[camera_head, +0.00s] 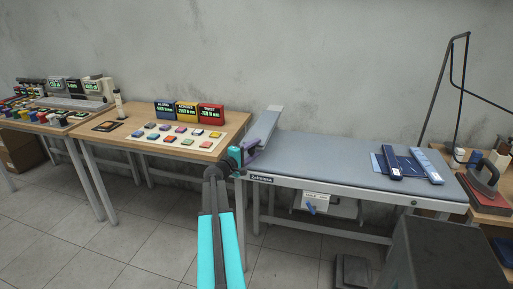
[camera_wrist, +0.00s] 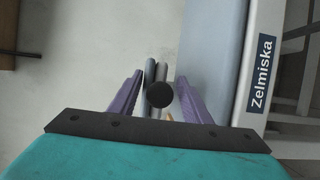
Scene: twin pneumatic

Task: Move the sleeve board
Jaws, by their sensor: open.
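The sleeve board (camera_head: 267,124) is a narrow, pale grey board at the left end of the ironing table (camera_head: 325,153). It slants up and away from my gripper (camera_head: 247,153), which is at its near end. In the wrist view, my gripper (camera_wrist: 160,77) has its two purple fingers apart. Grey bars (camera_wrist: 150,75) with a round black knob (camera_wrist: 160,95) show between the fingers, with gaps on both sides. I take these as part of the sleeve board's swing arm, but cannot tell for sure. My arm hides part of the table's near left corner.
A wooden table (camera_head: 215,152) with coloured blocks and three displays stands at the left. Two blue padded pieces (camera_head: 428,165) lie on the ironing table's right part. An iron (camera_head: 482,177) rests at the far right. A dark grey box (camera_head: 440,255) stands in front.

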